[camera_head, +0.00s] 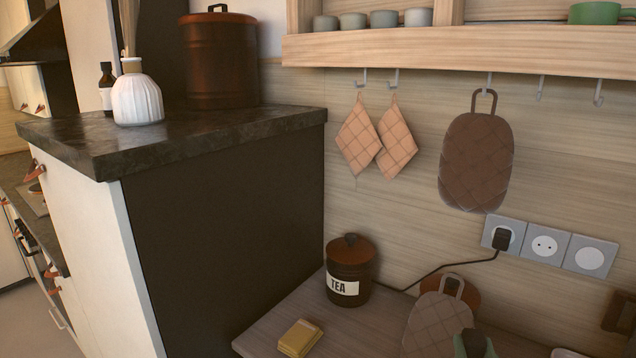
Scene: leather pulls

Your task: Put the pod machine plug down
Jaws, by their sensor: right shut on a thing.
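A black plug (503,239) sits in the left socket of the wall outlet strip (545,245). My left gripper is out of view.
A yellow block (299,338) lies on the counter's left part. A quilted pad (440,322) stands near a brown round thing, close to my gripper. A tall dark cabinet (230,220) bounds the counter on the left. Cloths and a brown mitt (477,162) hang above.

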